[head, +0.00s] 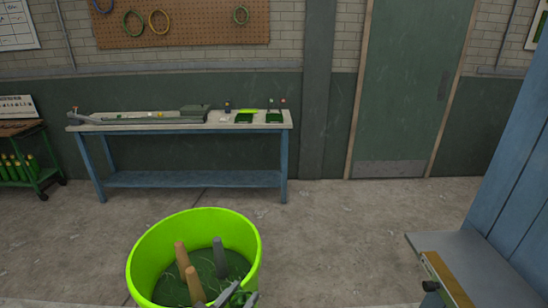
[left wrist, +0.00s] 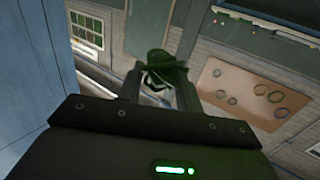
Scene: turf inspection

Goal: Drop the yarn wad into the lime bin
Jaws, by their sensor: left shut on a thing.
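The lime bin (head: 137,262) is a wide, bright green open tub at the bottom of the head view, left of centre. My left gripper (head: 236,297) shows at the bottom edge of the head view, overlapping the bin's near right side; its height over the rim is hard to tell. In the left wrist view, my left gripper (left wrist: 158,90) is shut on a dark green, ragged bundle, the yarn wad (left wrist: 158,64), which sits between the fingertips. My right gripper is not in view.
Brown and grey upright pieces (head: 182,258) and green scraps are inside the bin. A blue-legged bench (head: 190,180) with trays stands at the back wall. A green rack (head: 30,165) is far left; a blue cabinet with a grey shelf (head: 470,255) is at right. Floor between is clear.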

